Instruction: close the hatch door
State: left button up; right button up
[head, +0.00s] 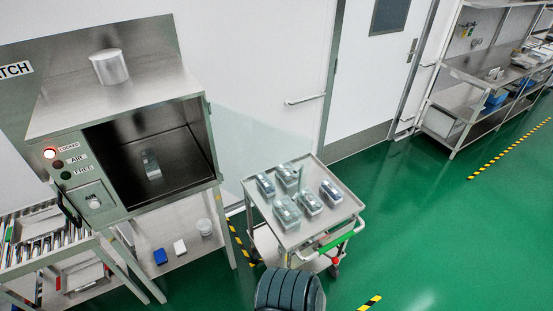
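The hatch (120,100) is a steel box at the left, with its front opening uncovered. Its clear door (262,140) looks swung open, reaching right from the opening's right edge towards the cart; its outline is faint. One small grey and clear item (151,165) is inside the hatch, on its floor. The panel (85,180) left of the opening has a lit red lamp (50,153) marked LOCKED, darker AIR and FREE lamps, and an AIR control below. Neither of my grippers can be made out.
A steel cart (290,242) with several similar items on top stands right of the hatch, close to the door. A roller conveyor (45,240) is at the left. Shelving (450,100) stands far right. Green floor (440,220) is open at the right.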

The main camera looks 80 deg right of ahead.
aim_at(300, 168)
jog(key=k+l, duration=0.25)
jog(key=l, duration=0.15)
jog(key=k+l, duration=0.25)
jog(key=l, duration=0.2)
jog(key=k+l, duration=0.2)
jog(key=l, duration=0.2)
jog(key=k+l, duration=0.25)
jog(key=l, duration=0.2)
jog(key=k+l, duration=0.25)
jog(key=l, duration=0.15)
jog(key=k+l, duration=0.25)
jog(key=l, duration=0.15)
jog(key=k+l, duration=0.2)
jog(key=l, duration=0.25)
jog(key=k+l, duration=0.25)
jog(key=l, duration=0.15)
